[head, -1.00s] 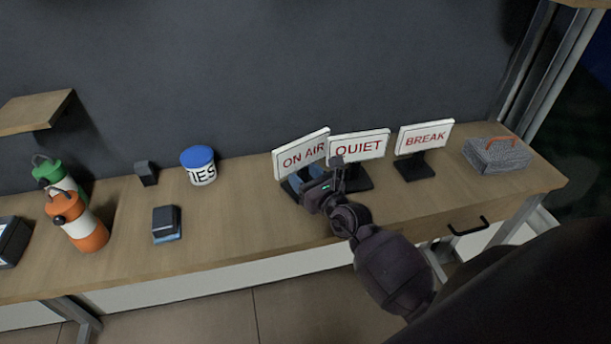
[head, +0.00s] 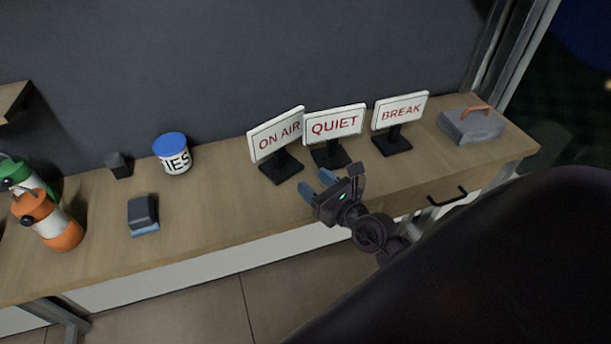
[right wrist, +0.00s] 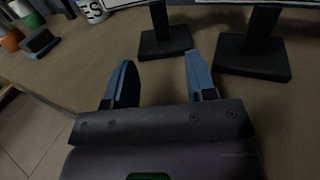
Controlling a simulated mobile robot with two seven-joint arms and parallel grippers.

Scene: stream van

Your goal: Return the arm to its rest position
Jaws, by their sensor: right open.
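My right gripper (head: 318,184) is open and empty above the front part of the wooden counter (head: 220,205). Its two blue fingertips also show apart in the right wrist view (right wrist: 158,82), with only bare counter between them. It is in front of the ON AIR sign (head: 276,136) and the QUIET sign (head: 334,123), apart from both. The right arm comes in from the lower right. My left gripper is not in view.
The BREAK sign (head: 400,111) and a grey case with an orange handle (head: 472,126) stand to the right. A blue-lidded tin (head: 173,155), a dark block (head: 142,213) and an orange bottle (head: 50,224) stand to the left. A black drawer handle (head: 446,197) sticks out in front.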

